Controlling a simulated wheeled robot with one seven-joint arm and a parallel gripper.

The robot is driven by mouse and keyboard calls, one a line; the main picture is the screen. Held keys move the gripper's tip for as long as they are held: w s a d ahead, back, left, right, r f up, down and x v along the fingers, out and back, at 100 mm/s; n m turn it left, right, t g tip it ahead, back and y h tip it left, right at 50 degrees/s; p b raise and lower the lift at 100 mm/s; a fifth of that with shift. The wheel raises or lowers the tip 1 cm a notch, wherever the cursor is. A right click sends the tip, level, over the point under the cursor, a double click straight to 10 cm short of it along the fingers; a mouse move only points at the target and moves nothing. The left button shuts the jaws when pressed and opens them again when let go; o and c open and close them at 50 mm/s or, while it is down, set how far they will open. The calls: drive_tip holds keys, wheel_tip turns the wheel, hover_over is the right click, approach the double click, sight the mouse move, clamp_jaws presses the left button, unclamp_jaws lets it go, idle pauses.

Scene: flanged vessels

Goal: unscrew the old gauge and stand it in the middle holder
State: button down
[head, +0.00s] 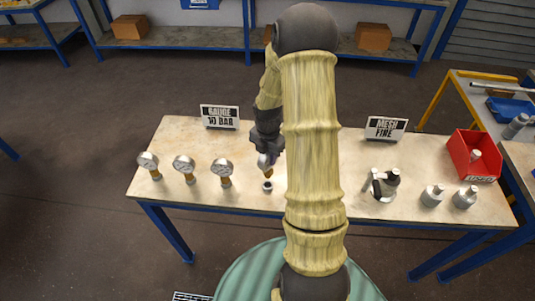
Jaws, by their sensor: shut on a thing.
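My gripper (267,161) is over the middle of the table, shut on what looks like the old gauge, mostly hidden by the fingers. A small brass-coloured end (268,173) shows below the fingers. Just under it stands a small round grey holder (268,187) with a dark opening; the end looks slightly above it, but I cannot tell the exact gap. Three other gauges with round silver faces and brass stems stand in a row to the left: a left one (148,161), a middle one (184,166) and a right one (222,169).
A grey vessel with dark parts (385,184) and two grey capped pieces (432,196) (465,198) stand on the table's right side. A red bin (470,161) is at the right end. Signs (220,117) (386,128) line the back edge. My arm hides the table's centre.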

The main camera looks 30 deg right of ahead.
sight(268, 168)
drive_tip(key=shift+f+b, duration=1.05)
drive_tip(key=shift+f, duration=1.05)
drive_tip(key=shift+f+b, duration=0.45)
drive_tip(key=shift+f, duration=0.9)
drive_tip(key=c, duration=1.1)
unclamp_jaws()
drive_tip(key=shift+r, duration=0.15)
wheel_tip(268, 168, up, 17)
drive_tip(key=shift+r+b, duration=0.1)
drive_tip(key=shift+b, duration=0.6)
